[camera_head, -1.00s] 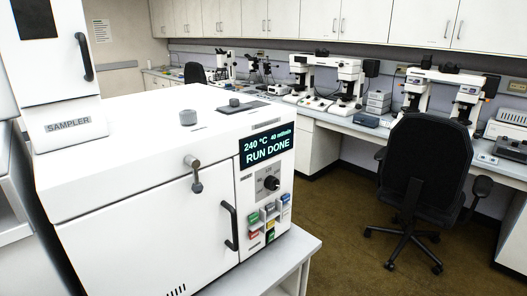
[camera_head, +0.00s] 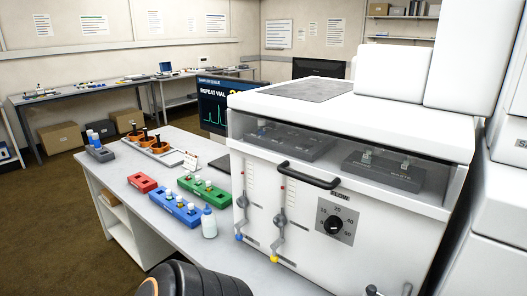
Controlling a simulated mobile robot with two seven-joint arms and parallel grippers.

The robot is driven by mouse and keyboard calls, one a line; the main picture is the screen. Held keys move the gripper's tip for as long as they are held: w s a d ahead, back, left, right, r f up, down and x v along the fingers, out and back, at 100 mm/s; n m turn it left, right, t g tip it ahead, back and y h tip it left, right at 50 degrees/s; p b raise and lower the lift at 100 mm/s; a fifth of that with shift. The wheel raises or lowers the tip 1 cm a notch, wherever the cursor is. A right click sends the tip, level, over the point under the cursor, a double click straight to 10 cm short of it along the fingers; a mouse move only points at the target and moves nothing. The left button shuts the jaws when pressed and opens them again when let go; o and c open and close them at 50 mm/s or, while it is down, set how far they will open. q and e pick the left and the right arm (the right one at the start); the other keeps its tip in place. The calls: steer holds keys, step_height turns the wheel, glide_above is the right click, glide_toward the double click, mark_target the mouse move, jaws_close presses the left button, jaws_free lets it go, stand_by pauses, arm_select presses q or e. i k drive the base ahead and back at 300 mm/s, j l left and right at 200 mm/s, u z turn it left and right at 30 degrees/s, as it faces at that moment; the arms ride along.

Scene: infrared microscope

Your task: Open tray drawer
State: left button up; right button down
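A white instrument (camera_head: 452,239) fills the right half, with a black bar handle (camera_head: 307,175) on its front. Above and around the handle, a clear front panel shows a grey block (camera_head: 290,141) at left and another grey block (camera_head: 382,173) at right inside. The front looks closed. Which part is the tray drawer I cannot tell for sure. A dark rounded part of my arm (camera_head: 195,281) shows at the bottom edge. Neither gripper shows, and nothing touches the handle.
The instrument front has a dial (camera_head: 334,225) and two flow tubes. On the bench (camera_head: 140,208) to the left are a red rack (camera_head: 142,183), blue rack (camera_head: 176,209), green rack (camera_head: 205,190) and white bottle (camera_head: 209,224). A screen (camera_head: 218,106) stands behind. Open floor lies at far left.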

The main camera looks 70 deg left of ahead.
mark_target(335, 159)
steer(key=u, duration=2.05)
steer(key=i+j+u, duration=0.2)
steer(key=i+j, duration=0.1)
steer(key=j, duration=0.1)
